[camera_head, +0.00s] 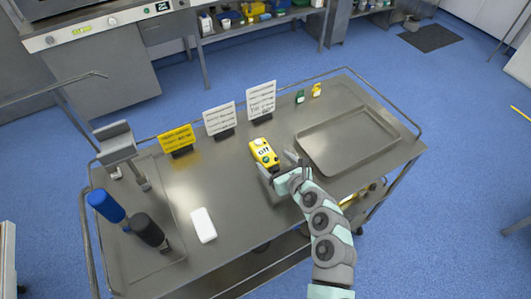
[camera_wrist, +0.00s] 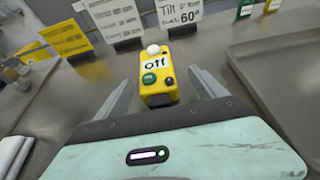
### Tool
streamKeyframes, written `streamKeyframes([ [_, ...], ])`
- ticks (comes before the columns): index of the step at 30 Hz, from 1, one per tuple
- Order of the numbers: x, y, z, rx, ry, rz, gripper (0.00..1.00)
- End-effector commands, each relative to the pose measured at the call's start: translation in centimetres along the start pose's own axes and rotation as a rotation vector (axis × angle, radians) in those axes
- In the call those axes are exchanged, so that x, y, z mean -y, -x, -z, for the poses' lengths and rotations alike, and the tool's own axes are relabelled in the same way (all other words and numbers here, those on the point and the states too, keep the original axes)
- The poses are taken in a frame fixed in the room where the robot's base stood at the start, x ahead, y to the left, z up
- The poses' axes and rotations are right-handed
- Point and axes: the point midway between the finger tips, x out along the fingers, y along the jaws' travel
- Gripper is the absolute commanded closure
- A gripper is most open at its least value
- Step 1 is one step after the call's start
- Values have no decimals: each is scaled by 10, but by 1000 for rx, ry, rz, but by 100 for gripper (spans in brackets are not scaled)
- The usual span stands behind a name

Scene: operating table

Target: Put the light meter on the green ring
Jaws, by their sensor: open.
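A yellow handheld device (camera_head: 264,152), which looks like the light meter, lies on the metal cart top near its middle. In the wrist view the light meter (camera_wrist: 157,80) shows a white dome, a label reading "off", and a green and a dark button. My gripper (camera_head: 279,165) is open at the near end of the meter. In the wrist view its fingers (camera_wrist: 160,85) stand to either side of the meter, with gaps between. I cannot make out a green ring in either view.
The cart (camera_head: 240,185) holds a shallow tray (camera_head: 350,140) at right, and small green (camera_head: 300,97) and yellow (camera_head: 317,90) items behind it. Sign cards (camera_head: 220,118) stand behind the meter. A white block (camera_head: 203,225), blue (camera_head: 105,205) and black (camera_head: 147,230) cylinders are at left.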

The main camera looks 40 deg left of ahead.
Motion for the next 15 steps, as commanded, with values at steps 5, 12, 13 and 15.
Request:
streamKeyframes([
  [5, -1, -13, -1, 0, 1, -1, 20],
  [12, -6, -47, -6, 0, -2, 0, 20],
  [13, -5, -51, -6, 0, -2, 1, 20],
  [15, -5, -58, -6, 1, -2, 1, 20],
])
